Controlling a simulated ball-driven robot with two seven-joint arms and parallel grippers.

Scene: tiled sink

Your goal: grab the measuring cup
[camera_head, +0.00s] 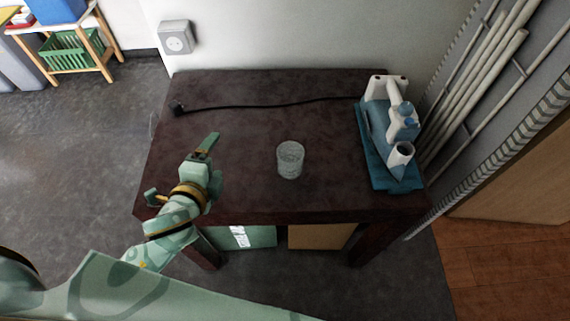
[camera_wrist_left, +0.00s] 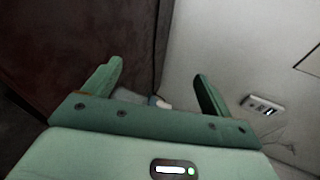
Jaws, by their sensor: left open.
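The clear glass measuring cup (camera_head: 290,160) stands upright near the middle of the dark wooden table, in the head view. My left gripper (camera_head: 212,161) is over the table's left part, to the left of the cup and apart from it. In the left wrist view, the fingers of this gripper (camera_wrist_left: 158,86) are spread apart and hold nothing. I cannot make out the cup in that view. My right gripper is not in view.
A blue and white device (camera_head: 385,140) stands at the table's right end. A black cable (camera_head: 270,104) runs along the back of the dark table (camera_head: 240,205). A wall socket (camera_head: 176,38) is behind. The tabletop around the cup is clear.

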